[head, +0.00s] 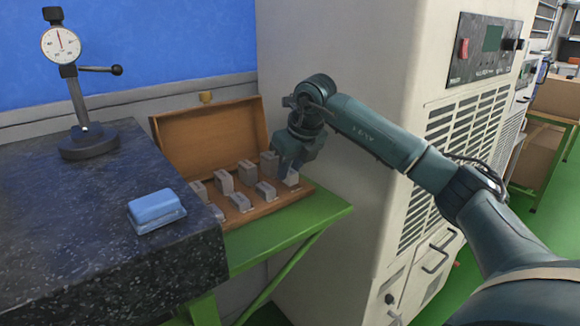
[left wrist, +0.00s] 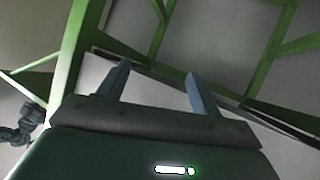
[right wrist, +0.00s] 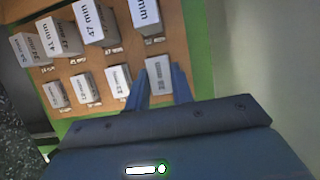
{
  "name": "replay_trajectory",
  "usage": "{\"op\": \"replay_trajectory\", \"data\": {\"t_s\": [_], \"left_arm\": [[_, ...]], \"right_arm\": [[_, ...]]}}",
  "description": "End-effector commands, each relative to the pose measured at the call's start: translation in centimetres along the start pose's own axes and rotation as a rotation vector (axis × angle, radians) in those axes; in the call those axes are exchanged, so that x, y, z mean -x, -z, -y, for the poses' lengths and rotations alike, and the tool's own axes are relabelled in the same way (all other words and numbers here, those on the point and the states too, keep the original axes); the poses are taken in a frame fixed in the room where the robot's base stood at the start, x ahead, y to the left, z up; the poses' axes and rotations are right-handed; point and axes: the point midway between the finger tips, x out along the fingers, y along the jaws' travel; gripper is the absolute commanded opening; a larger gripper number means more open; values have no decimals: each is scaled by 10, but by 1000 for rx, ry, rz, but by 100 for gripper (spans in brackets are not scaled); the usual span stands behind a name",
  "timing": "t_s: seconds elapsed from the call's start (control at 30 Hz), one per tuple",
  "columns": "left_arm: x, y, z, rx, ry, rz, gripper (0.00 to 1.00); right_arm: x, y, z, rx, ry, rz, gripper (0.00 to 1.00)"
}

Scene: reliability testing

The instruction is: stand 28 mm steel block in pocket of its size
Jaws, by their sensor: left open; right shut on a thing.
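My right gripper (head: 289,166) is over the right end of the open wooden case (head: 208,140), pointing down. In the right wrist view its fingers are shut on a small grey steel block (right wrist: 158,77) with a printed label on its upper face, hard to read but seemingly 28 mm. The held block is in line with the front row of blocks; I cannot tell whether its base is seated in a pocket. My left gripper (left wrist: 160,88) is open and empty, near green frame bars in the left wrist view.
Several labelled steel blocks stand in two rows, including a 47 mm block (right wrist: 88,22) and a 41 mm block (right wrist: 50,36). A granite plate (head: 60,230) at left bears a dial gauge stand (head: 88,141) and a blue block (head: 156,209). A beige cabinet (head: 345,60) stands close at right.

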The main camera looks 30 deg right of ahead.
Motion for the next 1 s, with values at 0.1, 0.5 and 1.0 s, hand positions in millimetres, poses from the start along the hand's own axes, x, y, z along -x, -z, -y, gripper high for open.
{"op": "replay_trajectory", "data": {"t_s": [0.1, 0.5, 1.0], "left_arm": [[0, 0, 0, 0, 0, 0, 65], [-3, -9, 0, -1, 0, 10, 65], [-4, -11, 0, -1, -1, 12, 65]], "right_arm": [[0, 0, 0, 0, 0, 2, 0], [-8, 3, 0, 0, 0, 1, 0], [-11, 4, 0, 0, 0, 2, 29]]}}
